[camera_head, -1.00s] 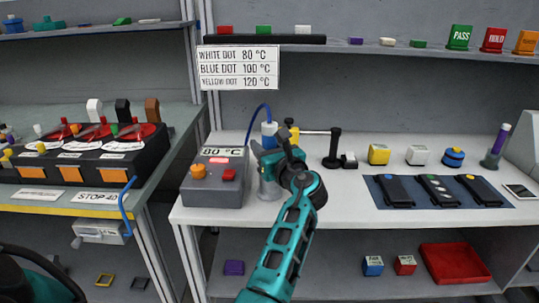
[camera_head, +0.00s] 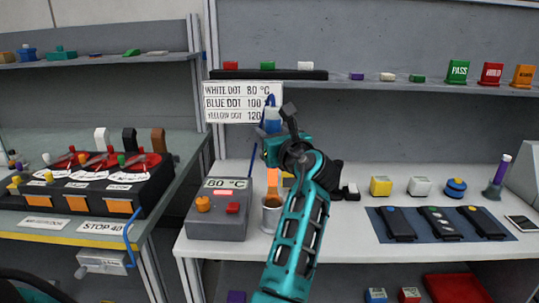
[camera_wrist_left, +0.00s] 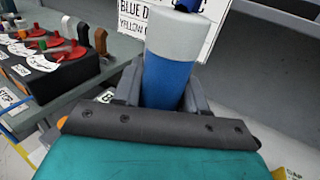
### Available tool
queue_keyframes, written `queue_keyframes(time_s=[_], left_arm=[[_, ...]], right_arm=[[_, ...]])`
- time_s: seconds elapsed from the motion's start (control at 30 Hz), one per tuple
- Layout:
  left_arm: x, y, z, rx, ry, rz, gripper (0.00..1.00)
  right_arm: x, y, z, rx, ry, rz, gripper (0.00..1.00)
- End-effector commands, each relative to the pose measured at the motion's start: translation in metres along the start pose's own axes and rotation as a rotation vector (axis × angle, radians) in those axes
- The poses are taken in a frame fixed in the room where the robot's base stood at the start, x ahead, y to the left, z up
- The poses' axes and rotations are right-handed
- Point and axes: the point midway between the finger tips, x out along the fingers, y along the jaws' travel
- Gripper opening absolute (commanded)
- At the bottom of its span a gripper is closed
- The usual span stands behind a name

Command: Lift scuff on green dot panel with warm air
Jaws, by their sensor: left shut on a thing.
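My left gripper (camera_head: 276,150) is shut on the blue, grey-topped hot-air tool (camera_head: 271,122); its blue body fills the jaws in the left wrist view (camera_wrist_left: 168,80). The tool is above its grey cup holder (camera_head: 271,215). An orange piece (camera_head: 272,182) shows between gripper and cup; I cannot tell if it is the nozzle. The grey heater box (camera_head: 218,222) reads 80 °C. The middle dark panel (camera_head: 440,224) on the blue mat (camera_head: 377,226) has a green dot and pale marks. My right gripper is not in view.
Dark panels with a blue dot (camera_head: 397,222) and a yellow dot (camera_head: 482,220) flank it. Yellow (camera_head: 381,186) and white (camera_head: 419,186) blocks stand behind the mat. A temperature card (camera_head: 232,103) hangs behind the tool. A dark stand (camera_head: 330,176) is right of my arm.

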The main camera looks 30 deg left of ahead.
Motion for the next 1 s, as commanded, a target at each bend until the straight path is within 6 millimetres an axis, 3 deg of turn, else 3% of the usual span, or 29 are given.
queue_keyframes(time_s=[0.03, 0.1, 0.3, 0.77, 1.0], left_arm=[[0.0, 0.0, 0.019, -0.007, -0.005, 0.0, 0.11], [0.0, 0.0, 0.035, -0.006, -0.005, -0.001, 0.11], [0.0, 0.0, 0.067, -0.004, -0.004, -0.001, 0.11], [0.0, 0.0, 0.111, -0.001, -0.003, -0.001, 0.11], [0.0, 0.0, 0.128, -0.002, -0.005, 0.0, 0.11]], right_arm=[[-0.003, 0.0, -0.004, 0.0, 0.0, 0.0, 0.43], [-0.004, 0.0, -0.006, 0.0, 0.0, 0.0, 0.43], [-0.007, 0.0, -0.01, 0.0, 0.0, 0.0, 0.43], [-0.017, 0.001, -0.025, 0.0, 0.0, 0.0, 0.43], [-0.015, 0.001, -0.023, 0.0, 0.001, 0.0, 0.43]])
